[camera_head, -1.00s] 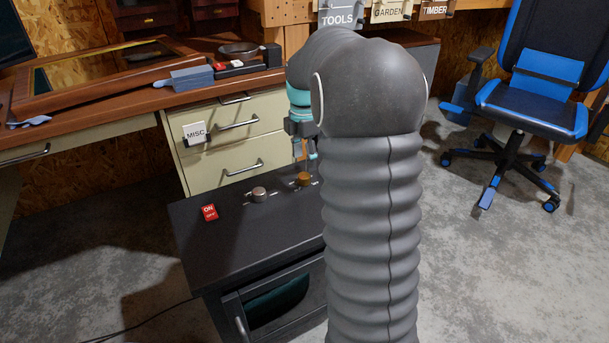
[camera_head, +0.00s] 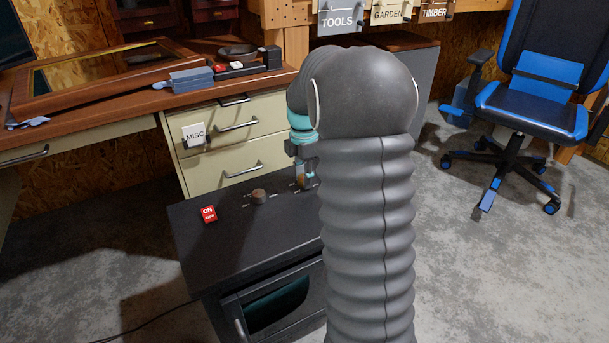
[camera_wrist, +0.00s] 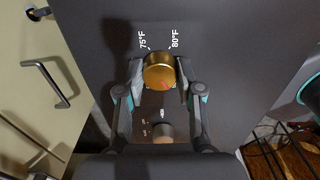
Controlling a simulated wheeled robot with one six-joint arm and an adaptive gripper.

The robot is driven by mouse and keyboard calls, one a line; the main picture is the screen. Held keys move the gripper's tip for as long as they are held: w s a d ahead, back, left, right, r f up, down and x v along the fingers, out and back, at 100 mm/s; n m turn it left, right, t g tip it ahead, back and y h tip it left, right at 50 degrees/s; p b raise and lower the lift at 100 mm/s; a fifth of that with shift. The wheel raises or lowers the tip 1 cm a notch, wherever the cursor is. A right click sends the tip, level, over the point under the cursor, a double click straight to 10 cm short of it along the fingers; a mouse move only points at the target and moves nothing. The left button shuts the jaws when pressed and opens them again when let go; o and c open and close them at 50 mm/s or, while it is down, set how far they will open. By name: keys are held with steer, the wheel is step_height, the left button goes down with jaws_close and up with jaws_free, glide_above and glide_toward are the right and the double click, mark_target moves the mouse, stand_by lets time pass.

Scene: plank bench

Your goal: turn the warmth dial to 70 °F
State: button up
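The warmth dial is a round gold knob (camera_wrist: 159,71) on the dark top of a low cabinet. The wrist view shows it with "75°F" and "80°F" printed beyond it and a reddish mark on its near side. My gripper (camera_wrist: 160,75) is down around it, one finger on each side. The fingers are spread about as wide as the knob, and I cannot tell whether they touch it. In the head view, my gripper (camera_head: 304,180) and arm mostly hide the dial.
A second, brownish knob (camera_head: 259,196) stands to the left on the cabinet top (camera_head: 245,235); it also shows in the wrist view (camera_wrist: 162,133). A red ON/OFF switch (camera_head: 209,214) is further left. Cream drawers (camera_head: 225,140) with handles stand behind. A blue-black chair (camera_head: 535,105) is at right.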

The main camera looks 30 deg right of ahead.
steer(key=shift+m, duration=0.4)
steer(key=m+p, duration=0.2)
steer(key=m, duration=0.2)
steer(key=shift+m, duration=0.3)
steer(key=m+p, duration=0.1)
steer(key=m, duration=0.5)
steer(key=shift+p, duration=0.4)
steer(key=m+p, duration=0.1)
steer(key=m, duration=0.5)
steer(key=shift+m, duration=0.4)
steer(key=m, duration=0.5)
steer(key=shift+p, duration=0.4)
steer(key=shift+m, duration=0.4)
steer(key=o, duration=1.2)
steer(key=shift+c, duration=0.2)
